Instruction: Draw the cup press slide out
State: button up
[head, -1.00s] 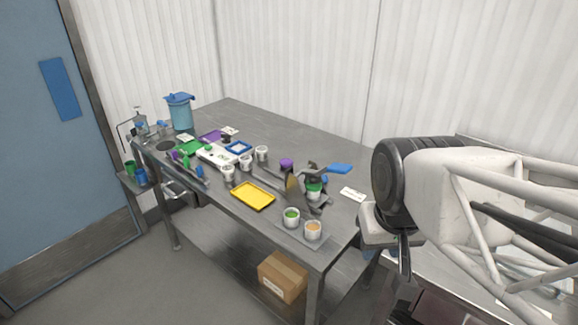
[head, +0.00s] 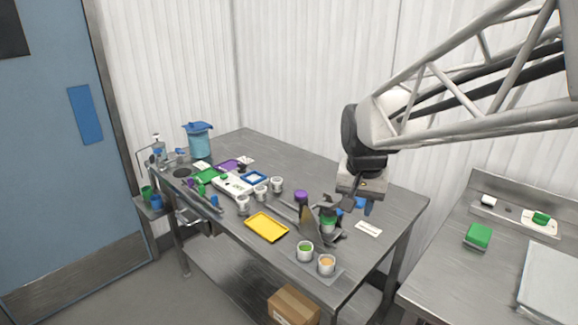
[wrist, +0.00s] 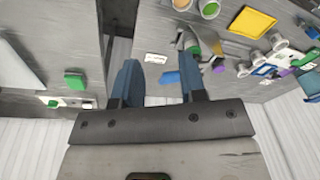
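The grey metal cup press (head: 334,232) stands near the right end of the steel table, with a green-topped cup (head: 328,222) in it. The press also shows in the wrist view (wrist: 184,38), with a blue handle (wrist: 170,77) reaching toward my gripper. My gripper (wrist: 159,62) is open and empty, its two dark blue fingers apart. The handle appears between the fingers in that view, but I cannot tell how far below them it lies. In the head view my gripper (head: 360,207) hangs just right of the press and partly covers the handle. I cannot make out the slide separately.
A yellow tray (head: 266,227) lies left of the press. Two filled cups stand in front, one green (head: 305,251) and one orange (head: 326,265). A white card (head: 369,229) lies to the right. A second counter (head: 450,264) holds a green block (head: 478,236).

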jog(key=w+a+f+m, duration=0.1)
jog(key=w+a+f, duration=0.1)
jog(key=w, duration=0.7)
jog(key=w+a+f+m, duration=0.2)
jog(key=w+f, duration=0.1)
jog(key=w, duration=0.5)
jog(key=m+g, duration=0.2)
send_over(304, 200)
jog(key=f, duration=0.9)
jog(key=shift+s+f, duration=0.1)
jog(key=shift+s, duration=0.15)
jog(key=shift+w+f, duration=0.15)
jog(key=shift+f, duration=3.9)
jog(key=shift+c, duration=0.4)
grip_shut()
